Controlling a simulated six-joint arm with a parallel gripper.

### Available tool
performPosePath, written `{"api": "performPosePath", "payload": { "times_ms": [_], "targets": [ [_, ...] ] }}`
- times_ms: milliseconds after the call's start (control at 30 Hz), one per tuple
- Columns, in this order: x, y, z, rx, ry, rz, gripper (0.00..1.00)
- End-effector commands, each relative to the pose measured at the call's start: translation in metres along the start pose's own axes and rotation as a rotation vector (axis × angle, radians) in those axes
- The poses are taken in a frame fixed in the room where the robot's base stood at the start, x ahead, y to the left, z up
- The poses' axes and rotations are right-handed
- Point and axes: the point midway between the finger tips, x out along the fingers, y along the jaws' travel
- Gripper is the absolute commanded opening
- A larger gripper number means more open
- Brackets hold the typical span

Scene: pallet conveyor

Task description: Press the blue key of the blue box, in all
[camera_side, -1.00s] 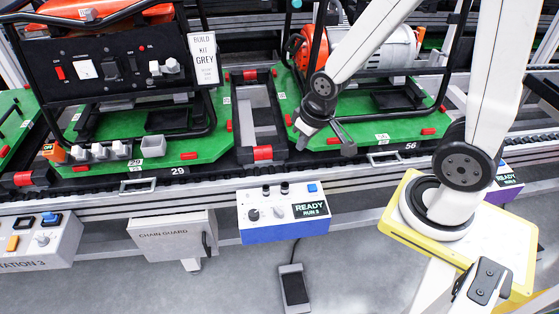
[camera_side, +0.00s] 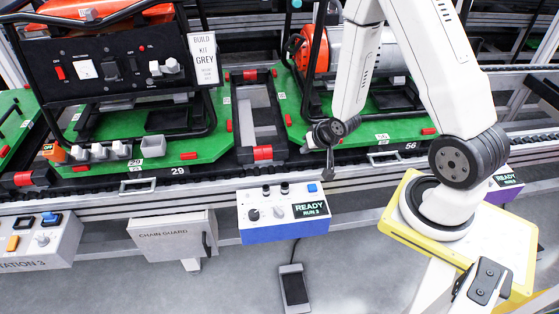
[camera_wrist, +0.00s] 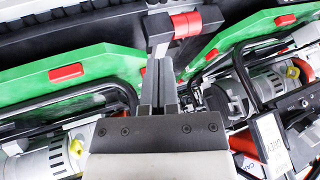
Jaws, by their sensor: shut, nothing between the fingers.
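The blue box (camera_side: 283,234) stands at the front edge of the conveyor in the side view. Its sloped top has dark knobs and a small screen (camera_side: 311,208) that reads READY. The blue key (camera_side: 312,188) is at the top right of the box, small and partly shaded. My gripper (camera_side: 328,176) is shut and empty, pointing down. In the side view its tip appears just up and to the right of the blue key, apart from it. In the wrist view the closed fingers (camera_wrist: 158,82) show in front of the conveyor; the blue box is not seen there.
A grey control box (camera_side: 40,240) with orange and blue keys is at the far left. A chain guard (camera_side: 175,238) is left of the blue box; a purple box (camera_side: 506,182) is at right. Green pallets (camera_side: 200,155) with machines stand behind.

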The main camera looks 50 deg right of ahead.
Motion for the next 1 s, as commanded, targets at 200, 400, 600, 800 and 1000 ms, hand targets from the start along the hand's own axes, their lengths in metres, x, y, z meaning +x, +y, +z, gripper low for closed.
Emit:
{"api": "performPosePath", "payload": {
  "times_ms": [200, 400, 600, 800, 1000],
  "targets": [
    [0.021, 0.024, 0.011, 0.135, 0.060, -0.036, 0.00],
    [0.033, 0.040, 0.020, 0.245, 0.114, -0.077, 0.00],
    [0.039, 0.048, 0.026, 0.315, 0.148, -0.105, 0.00],
    [0.040, 0.051, 0.028, 0.334, 0.159, -0.114, 0.00],
    [0.040, 0.050, 0.028, 0.334, 0.159, -0.114, 0.00]
  ]
}}
